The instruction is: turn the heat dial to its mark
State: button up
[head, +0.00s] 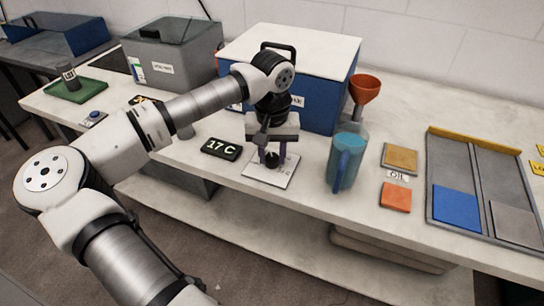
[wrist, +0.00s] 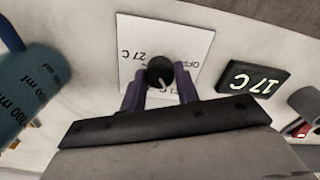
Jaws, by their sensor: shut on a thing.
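The heat dial (wrist: 160,73) is a small dark round knob with a pale pointer line, on a white plate (wrist: 128,40) printed with OFF and 27 C. In the wrist view my gripper (wrist: 160,84) has its two fingers on either side of the knob, shut on it. In the head view my gripper (head: 272,158) points down over the white plate (head: 262,179), and the dial (head: 272,160) is partly hidden between the fingers. A black display (head: 222,149) beside the plate reads 17 C; it also shows in the wrist view (wrist: 253,81).
A measuring jug (head: 347,160) with blue liquid stands right of the plate. A blue box with a white lid (head: 290,50) stands close behind my gripper. An orange funnel (head: 365,90), tan and orange squares, and a grey tray (head: 470,160) are farther right.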

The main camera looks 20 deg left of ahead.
aim_at(273, 157)
jog(key=shift+m, duration=0.4)
jog(key=o, duration=1)
jog(key=shift+c, duration=0.2)
jog(key=shift+r, duration=0.1)
notch_tip(273, 157, up, 14)
jog(key=shift+b, duration=0.35)
jog(key=shift+f, duration=0.2)
